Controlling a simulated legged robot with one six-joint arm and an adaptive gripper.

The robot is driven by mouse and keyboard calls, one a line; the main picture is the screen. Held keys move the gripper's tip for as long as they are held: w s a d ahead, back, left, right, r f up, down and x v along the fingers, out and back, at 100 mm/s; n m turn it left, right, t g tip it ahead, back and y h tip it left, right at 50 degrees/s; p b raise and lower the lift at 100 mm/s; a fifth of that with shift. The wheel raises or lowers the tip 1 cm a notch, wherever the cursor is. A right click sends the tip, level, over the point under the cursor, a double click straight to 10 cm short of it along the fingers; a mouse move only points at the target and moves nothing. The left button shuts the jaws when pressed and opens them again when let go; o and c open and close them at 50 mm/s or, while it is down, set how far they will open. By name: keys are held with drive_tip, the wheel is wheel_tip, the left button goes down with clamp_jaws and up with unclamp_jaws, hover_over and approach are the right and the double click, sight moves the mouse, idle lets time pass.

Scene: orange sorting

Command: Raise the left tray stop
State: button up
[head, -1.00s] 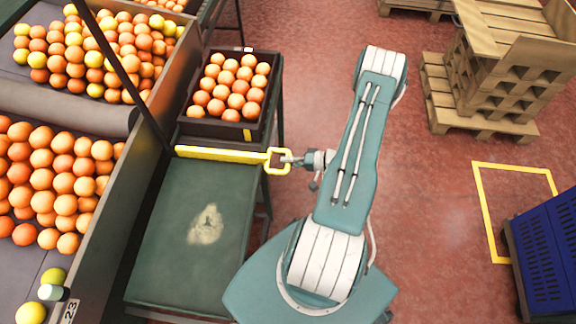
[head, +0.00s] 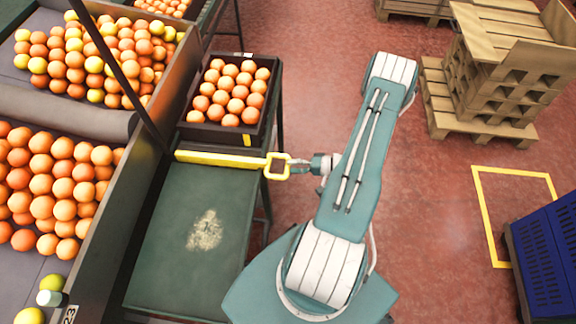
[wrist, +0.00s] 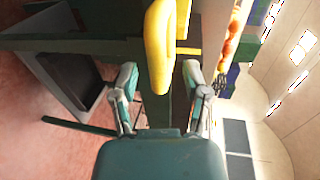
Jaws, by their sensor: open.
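The left tray stop (head: 220,159) is a yellow bar lying across the green table, just in front of the tray of oranges. A yellow loop handle (head: 277,166) is at its right end, past the table's edge. My gripper (head: 293,165) is at the right side of this loop. In the wrist view the yellow handle (wrist: 158,50) stands between the two spread fingers of my gripper (wrist: 158,78), with gaps on both sides. Contact between fingers and handle cannot be made out.
A dark tray (head: 208,133) full of oranges sits behind the bar. The green table (head: 170,230) in front is bare. Sloped bins of oranges line the left. Stacked pallets (head: 500,70) and a blue crate (head: 545,255) stand to the right, with red floor between.

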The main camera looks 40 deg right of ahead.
drive_tip(key=v, duration=0.9)
drive_tip(key=shift+s+d, duration=0.2)
drive_tip(key=shift+s, duration=0.1)
